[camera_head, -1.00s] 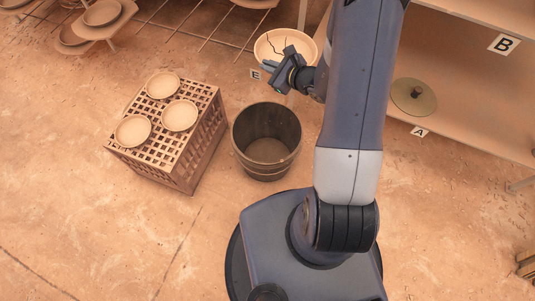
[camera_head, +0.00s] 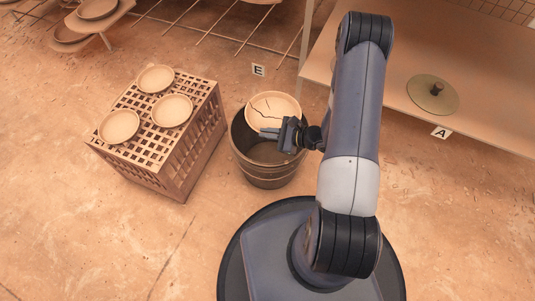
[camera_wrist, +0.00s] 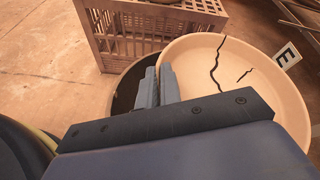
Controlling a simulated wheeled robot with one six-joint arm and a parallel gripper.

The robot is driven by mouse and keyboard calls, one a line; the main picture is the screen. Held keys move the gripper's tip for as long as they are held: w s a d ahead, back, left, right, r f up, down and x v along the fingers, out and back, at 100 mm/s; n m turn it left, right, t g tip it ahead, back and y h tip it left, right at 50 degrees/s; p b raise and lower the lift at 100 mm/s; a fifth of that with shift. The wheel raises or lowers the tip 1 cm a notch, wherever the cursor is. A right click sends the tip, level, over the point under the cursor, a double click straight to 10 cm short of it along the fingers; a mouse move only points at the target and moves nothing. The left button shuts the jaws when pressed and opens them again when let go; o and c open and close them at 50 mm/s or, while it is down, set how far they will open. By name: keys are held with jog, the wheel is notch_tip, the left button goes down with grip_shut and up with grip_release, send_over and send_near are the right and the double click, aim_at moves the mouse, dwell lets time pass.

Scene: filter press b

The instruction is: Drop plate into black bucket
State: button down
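A round cream plate with dark cracks (camera_head: 280,106) is over the black bucket (camera_head: 241,142), at the bucket's far side in the head view. My gripper (camera_head: 270,132) is shut on the plate's near rim. In the wrist view the plate (camera_wrist: 238,88) spreads to the right of my close-set fingers (camera_wrist: 157,86), and its left rim passes behind and between them. The bucket's dark rim (camera_wrist: 125,92) shows left of the fingers. The plate covers much of the bucket's opening. I cannot tell whether the plate touches the bucket.
A brown lattice crate (camera_head: 178,160) with three uncracked plates stands left of the bucket. A shelf (camera_head: 395,88) with a round lid (camera_head: 432,94) is at the right. A rack with plates (camera_head: 97,10) is at upper left. Floor in front is clear.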

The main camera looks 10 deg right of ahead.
notch_tip(320, 180, down, 5)
jog(key=b, duration=0.2)
jog(key=shift+f+b, duration=0.2)
jog(key=shift+b, duration=0.15)
jog(key=c, duration=1.5)
grip_release()
jog(key=shift+c, duration=0.2)
jog(key=shift+p+v, duration=1.5)
jog(key=shift+v, duration=3.9)
jog(key=shift+w, duration=0.1)
